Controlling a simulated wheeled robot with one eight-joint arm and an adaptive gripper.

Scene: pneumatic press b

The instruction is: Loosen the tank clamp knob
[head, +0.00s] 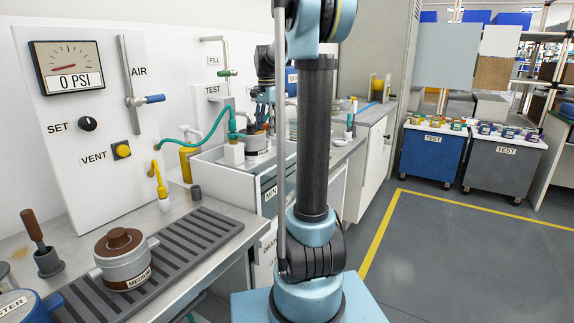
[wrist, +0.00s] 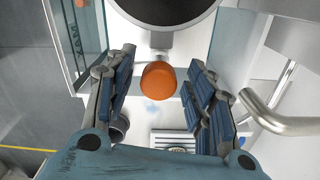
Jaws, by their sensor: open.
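In the wrist view an orange rounded knob (wrist: 158,78) sits on a short grey stem below a large dark round vessel (wrist: 165,8), probably the tank with its clamp knob. My gripper (wrist: 162,62) is open, with its blue-padded fingers to the left and right of the knob. A gap shows on both sides, and nothing is held. In the head view my gripper (head: 262,104) is at the sink-like tank station, above a grey pot (head: 257,144). The orange knob cannot be made out there.
A bent metal pipe (wrist: 268,112) stands close to the right finger. In the head view, a green hose (head: 208,132) runs to the station. A gauge panel (head: 85,110) and a MEDIUM pot (head: 124,262) are at left. The floor (head: 470,250) at right is clear.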

